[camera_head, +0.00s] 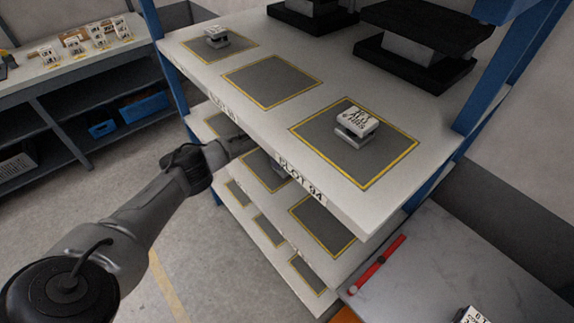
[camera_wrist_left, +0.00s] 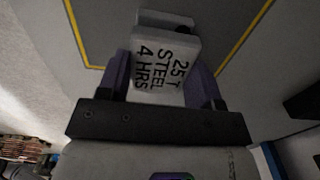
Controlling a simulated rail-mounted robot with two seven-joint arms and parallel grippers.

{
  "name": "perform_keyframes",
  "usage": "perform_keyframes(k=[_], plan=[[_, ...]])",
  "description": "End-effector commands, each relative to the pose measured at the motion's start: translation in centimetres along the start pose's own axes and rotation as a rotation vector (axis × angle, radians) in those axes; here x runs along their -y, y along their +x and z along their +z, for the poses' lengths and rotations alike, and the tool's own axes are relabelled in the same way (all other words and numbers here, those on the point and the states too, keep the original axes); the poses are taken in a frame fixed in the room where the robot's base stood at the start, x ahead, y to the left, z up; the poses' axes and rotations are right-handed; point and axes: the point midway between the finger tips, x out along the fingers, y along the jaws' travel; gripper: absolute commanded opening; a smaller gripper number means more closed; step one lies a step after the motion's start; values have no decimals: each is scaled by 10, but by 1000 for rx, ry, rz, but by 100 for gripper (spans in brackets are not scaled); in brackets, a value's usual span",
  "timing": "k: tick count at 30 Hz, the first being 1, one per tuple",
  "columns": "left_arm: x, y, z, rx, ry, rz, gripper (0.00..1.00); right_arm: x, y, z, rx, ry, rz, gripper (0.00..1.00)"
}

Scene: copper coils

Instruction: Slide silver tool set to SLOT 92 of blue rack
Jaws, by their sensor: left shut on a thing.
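A silver tool set (camera_wrist_left: 166,62), marked "25 T STEEL 4 HRS", sits between the two fingers of my left gripper (camera_wrist_left: 165,85) in the left wrist view. The gripper is shut on it, over a grey pad with yellow borders. In the head view my left gripper (camera_head: 246,146) reaches in under the top shelf of the blue rack (camera_head: 178,72), at the second level. The tool set is mostly hidden there by the shelf edge. I cannot tell whether it touches the pad. A shelf-edge label (camera_head: 300,181) seems to read SLOT 94 or 84. My right gripper is not in view.
The top shelf (camera_head: 215,85) holds a silver block (camera_head: 357,122) on the near pad, another (camera_head: 216,37) on the far pad, and an empty middle pad (camera_head: 272,80). Black blocks (camera_head: 425,40) stand behind. A grey table (camera_head: 450,265) with a red bar (camera_head: 377,264) is at right.

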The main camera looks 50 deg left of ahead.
Motion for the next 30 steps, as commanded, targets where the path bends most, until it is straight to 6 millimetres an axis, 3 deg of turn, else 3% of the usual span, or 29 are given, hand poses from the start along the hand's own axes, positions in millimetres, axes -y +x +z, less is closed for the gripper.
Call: perform_keyframes(k=[15,27,28,30], plan=[[0,2,44,1,-2,-1,36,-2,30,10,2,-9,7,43],[0,0,49,1,-1,1,36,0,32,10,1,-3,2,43],[0,0,49,1,-1,1,62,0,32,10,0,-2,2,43],[0,0,49,0,-1,1,69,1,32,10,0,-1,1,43]])
